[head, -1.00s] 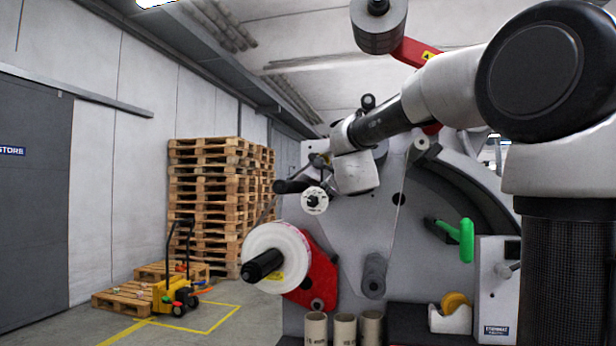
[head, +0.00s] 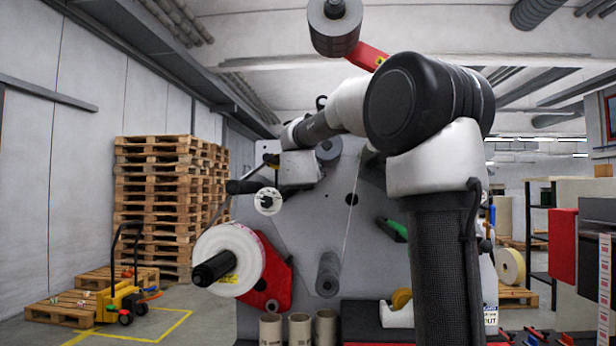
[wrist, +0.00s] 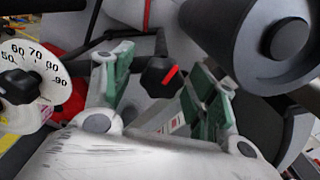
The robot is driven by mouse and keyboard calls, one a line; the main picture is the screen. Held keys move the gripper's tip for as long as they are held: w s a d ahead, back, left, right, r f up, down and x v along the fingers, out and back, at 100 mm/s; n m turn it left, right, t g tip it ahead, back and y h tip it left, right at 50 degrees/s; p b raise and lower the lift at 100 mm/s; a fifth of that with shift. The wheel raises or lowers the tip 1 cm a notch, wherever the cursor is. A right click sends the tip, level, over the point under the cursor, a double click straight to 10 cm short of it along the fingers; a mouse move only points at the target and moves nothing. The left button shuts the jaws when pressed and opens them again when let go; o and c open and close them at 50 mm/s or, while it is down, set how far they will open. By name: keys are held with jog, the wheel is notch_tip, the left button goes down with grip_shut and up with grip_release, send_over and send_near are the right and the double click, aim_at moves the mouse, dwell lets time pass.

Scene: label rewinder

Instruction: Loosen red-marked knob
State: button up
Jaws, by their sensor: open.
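A black knob with a red mark (wrist: 158,77) shows in the middle of the wrist view. My gripper (wrist: 163,66) is open, with its green-padded fingers apart on the left and right of the knob in the picture. I see no contact between pads and knob, and cannot tell how deep the knob sits between them.
A numbered white dial with a black knob (wrist: 20,85) is close on the left; it also shows in the head view (head: 268,201). A large grey roller (wrist: 245,45) is close on the right. A white roll (head: 225,250) is at lower left.

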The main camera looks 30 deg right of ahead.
jog(key=c, duration=1.1)
jog(key=shift+o, duration=0.2)
jog(key=shift+n, duration=0.3)
jog(key=n, duration=0.3)
jog(key=shift+d+n, duration=0.1)
jog(key=shift+n, duration=0.2)
jog(key=n, duration=0.3)
jog(key=shift+r+n, duration=0.1)
jog(key=shift+n, duration=0.2)
jog(key=n, duration=0.4)
jog(key=shift+s+r, duration=0.1)
jog(key=shift+n, duration=2)
